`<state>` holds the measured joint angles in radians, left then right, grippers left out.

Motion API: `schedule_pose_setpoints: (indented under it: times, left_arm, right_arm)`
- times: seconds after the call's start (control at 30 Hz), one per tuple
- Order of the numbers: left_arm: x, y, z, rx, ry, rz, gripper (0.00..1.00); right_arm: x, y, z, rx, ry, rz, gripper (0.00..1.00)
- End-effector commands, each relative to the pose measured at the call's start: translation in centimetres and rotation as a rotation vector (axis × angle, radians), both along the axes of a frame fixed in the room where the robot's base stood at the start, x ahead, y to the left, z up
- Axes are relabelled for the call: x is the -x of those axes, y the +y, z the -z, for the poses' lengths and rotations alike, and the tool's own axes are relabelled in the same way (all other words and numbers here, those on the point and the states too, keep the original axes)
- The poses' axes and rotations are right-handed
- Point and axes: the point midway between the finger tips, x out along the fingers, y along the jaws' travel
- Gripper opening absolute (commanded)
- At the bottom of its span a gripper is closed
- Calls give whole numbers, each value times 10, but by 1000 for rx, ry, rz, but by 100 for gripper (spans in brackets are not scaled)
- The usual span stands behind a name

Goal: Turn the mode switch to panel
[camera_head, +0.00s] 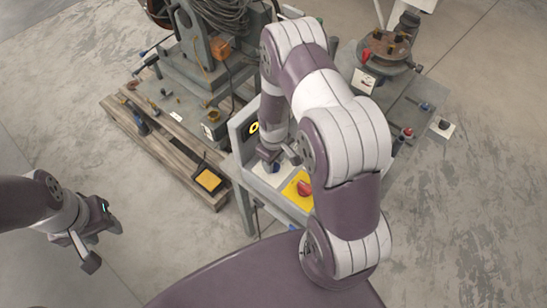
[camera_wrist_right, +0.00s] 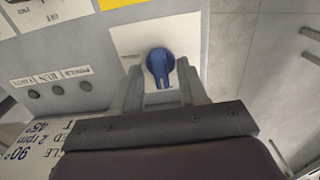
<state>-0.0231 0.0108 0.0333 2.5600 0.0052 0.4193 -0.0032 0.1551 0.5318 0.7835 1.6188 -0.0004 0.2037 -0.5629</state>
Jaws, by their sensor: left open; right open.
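The mode switch appears as a blue knob (camera_wrist_right: 160,65) on a white plate (camera_wrist_right: 126,38) in the right wrist view. The plate is on the grey control panel (camera_wrist_right: 75,50). My right gripper (camera_wrist_right: 160,80) is open, with one finger on each side of the knob; I cannot tell whether either finger touches it. In the head view my right gripper (camera_head: 278,158) is over the panel, and the arm hides much of it. My left gripper (camera_head: 84,247) is open and empty, off to the left above the floor.
Three small dark indicators (camera_wrist_right: 59,90) line the panel. A wooden pallet (camera_head: 165,150) with machinery stands behind. The floor at left is clear.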

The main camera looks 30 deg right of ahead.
Motion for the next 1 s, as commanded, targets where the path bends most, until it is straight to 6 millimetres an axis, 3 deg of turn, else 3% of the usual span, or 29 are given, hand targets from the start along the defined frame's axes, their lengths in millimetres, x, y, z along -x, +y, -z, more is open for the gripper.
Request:
schedule_pose_setpoints:
  times: [0.17, 0.5, 0.6, 0.73, 1.0]
  left_arm:
    - [0, 0, 5, 0, 0, 0, 43]
    - [0, 0, 21, 0, 0, 0, 43]
    - [0, 0, 22, 0, 0, 0, 43]
    - [0, 0, 23, 0, 0, 0, 43]
    - [0, 0, 23, 0, 0, 0, 43]
  right_arm:
    - [-1, 0, -14, 1, -4, 0, 43]
    - [-1, 0, -98, 1, -7, 0, 43]
    - [0, 0, -115, 1, -5, 0, 43]
    - [0, 0, -126, 1, -3, 0, 43]
    - [0, 0, -127, 1, -1, 0, 43]
